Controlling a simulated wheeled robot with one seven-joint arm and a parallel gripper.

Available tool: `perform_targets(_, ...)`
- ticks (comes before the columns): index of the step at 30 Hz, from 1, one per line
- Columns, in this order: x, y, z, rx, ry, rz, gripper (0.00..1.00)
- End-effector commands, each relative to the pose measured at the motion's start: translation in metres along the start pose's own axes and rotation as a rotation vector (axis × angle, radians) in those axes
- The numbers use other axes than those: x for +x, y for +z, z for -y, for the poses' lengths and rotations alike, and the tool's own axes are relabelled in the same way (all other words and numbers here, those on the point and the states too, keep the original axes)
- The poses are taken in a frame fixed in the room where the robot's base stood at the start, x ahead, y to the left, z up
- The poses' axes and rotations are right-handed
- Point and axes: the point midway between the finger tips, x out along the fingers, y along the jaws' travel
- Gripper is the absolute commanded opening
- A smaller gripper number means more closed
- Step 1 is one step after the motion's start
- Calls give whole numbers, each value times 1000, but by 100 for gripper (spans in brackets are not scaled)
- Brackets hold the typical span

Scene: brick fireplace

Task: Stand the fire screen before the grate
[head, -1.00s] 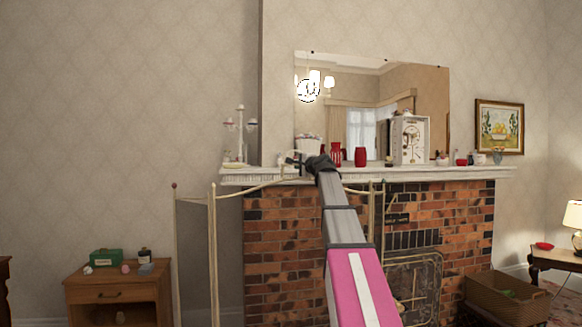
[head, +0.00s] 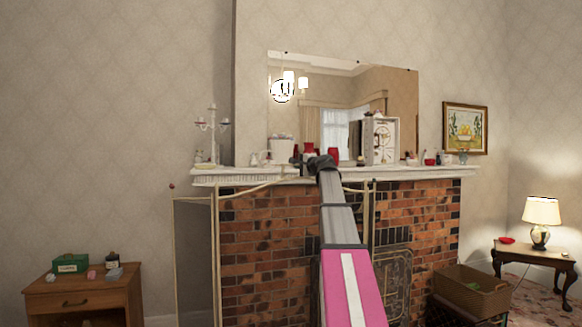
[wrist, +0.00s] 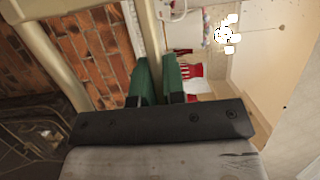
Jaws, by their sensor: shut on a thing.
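The fire screen (head: 216,255) is a tall folding frame of thin brass-coloured rails with dark mesh in its left panel. It stands out in front of the left part of the brick fireplace. My gripper (head: 312,164) is at the middle of its curved top rail. In the wrist view my green fingers (wrist: 158,85) are shut on a brass bar (wrist: 150,38) of the screen. The grate (head: 393,282) shows dark and ornate in the fireplace, right of my arm. Part of it also shows in the wrist view (wrist: 28,135). My arm hides the screen's middle, and its feet are out of view.
The white mantel shelf (head: 425,172) carries vases, a clock and a candelabra, close behind my gripper. A wooden cabinet (head: 85,295) stands at left. A wicker basket (head: 472,290) stands right of the hearth, and a lamp table (head: 535,255) is farther right.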

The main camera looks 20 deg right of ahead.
Motion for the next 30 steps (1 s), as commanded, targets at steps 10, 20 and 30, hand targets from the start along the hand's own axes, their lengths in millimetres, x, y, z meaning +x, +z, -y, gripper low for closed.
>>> perform_targets(10, -13, -41, 3, 1, -5, -1, 0)
perform_targets(20, -26, -79, 4, 1, -5, -2, 0)
perform_targets(30, -39, -118, 3, 1, -5, -1, 0)
